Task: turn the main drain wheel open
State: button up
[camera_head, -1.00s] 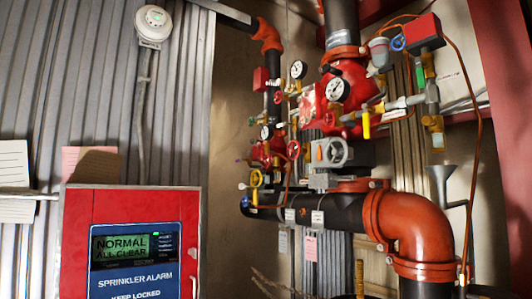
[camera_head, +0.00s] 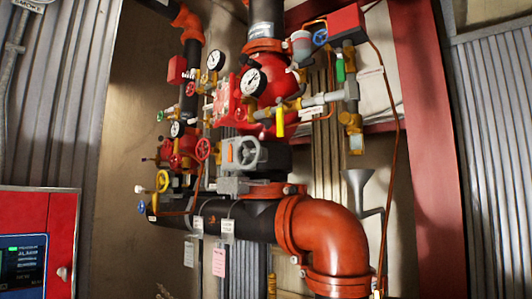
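Several handwheels sit on the riser pipework, and no label is readable enough to tell which is the main drain wheel. A small blue handle (camera_head: 141,207) is below the yellow wheel, and a blue wheel (camera_head: 320,37) is at the upper right. My gripper is not in view.
A red alarm cabinet (camera_head: 62,240) stands at the left. A large orange elbow pipe (camera_head: 330,240) and a grey funnel (camera_head: 357,183) are at the right. Paper tags (camera_head: 219,261) hang below the black pipe. A red steel column (camera_head: 425,130) is farther right.

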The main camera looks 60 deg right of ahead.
aim_at(202, 149)
jog(key=z, duration=1.3)
